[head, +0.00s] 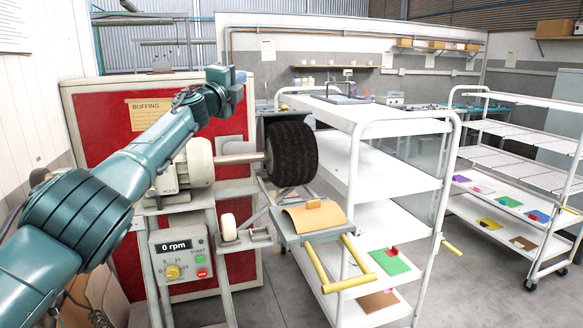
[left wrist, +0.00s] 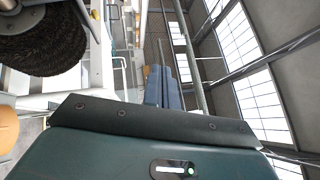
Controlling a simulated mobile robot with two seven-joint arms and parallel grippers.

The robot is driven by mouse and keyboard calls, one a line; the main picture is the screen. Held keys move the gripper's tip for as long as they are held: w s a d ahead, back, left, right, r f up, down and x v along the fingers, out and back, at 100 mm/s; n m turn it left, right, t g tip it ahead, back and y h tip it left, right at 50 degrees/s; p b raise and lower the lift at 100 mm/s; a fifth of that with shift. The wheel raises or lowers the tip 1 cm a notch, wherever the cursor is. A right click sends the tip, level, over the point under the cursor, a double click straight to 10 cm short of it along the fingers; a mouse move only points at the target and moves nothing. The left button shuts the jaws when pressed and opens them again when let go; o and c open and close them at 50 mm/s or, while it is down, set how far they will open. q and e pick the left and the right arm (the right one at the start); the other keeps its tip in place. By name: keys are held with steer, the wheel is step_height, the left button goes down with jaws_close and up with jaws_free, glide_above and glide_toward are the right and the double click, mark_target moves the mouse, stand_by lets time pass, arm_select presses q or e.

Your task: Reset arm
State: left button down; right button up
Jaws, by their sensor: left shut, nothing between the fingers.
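My left arm (head: 115,185) reaches up from the lower left across the buffing machine. Its gripper (head: 238,80) is raised in front of the red panel, above and left of the black buffing brush (head: 291,154), and apart from it. In the left wrist view the two gripper fingers (left wrist: 163,86) are together with nothing between them. The brush also shows at the upper left of that view (left wrist: 45,45). My right gripper is in neither view.
The buffing machine shows a "0 rpm" control box (head: 181,257). A tilted tray (head: 310,228) with yellow handles holds a tan curved piece (head: 314,216). White shelf carts (head: 365,165) stand to the right, with coloured plates on lower shelves. Grey floor shows between them.

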arm_select(q)
steer(key=s+d+f+n+g+y, duration=0.15)
steer(key=s+f+n+y, duration=0.35)
steer(key=f, duration=1.2)
steer(key=s+f+n+g+y, duration=0.15)
steer(key=s+f+n, duration=0.45)
steer(key=f, duration=1.1)
steer(key=s+a+f+n+g, duration=0.2)
steer(key=s+f+n+g, duration=0.15)
steer(key=s+f, duration=0.45)
steer(key=s+a+f+n+g, duration=0.2)
steer(key=s+a+f+n, duration=0.15)
steer(key=s+f, duration=0.35)
steer(key=s+a+f+n+g, duration=0.2)
steer(key=s+g, duration=0.2)
steer(key=s, duration=1.2)
steer(key=s+a+f+n+g, duration=0.2)
steer(key=s+a+g, duration=0.1)
steer(key=s, duration=1.4)
steer(key=w+d+f+t+h, duration=0.2)
steer(key=w+d+f+t, duration=0.3)
steer(key=f, duration=0.5)
steer(key=shift+d+m+t, duration=0.35)
steer(key=shift+d+m, duration=0.05)
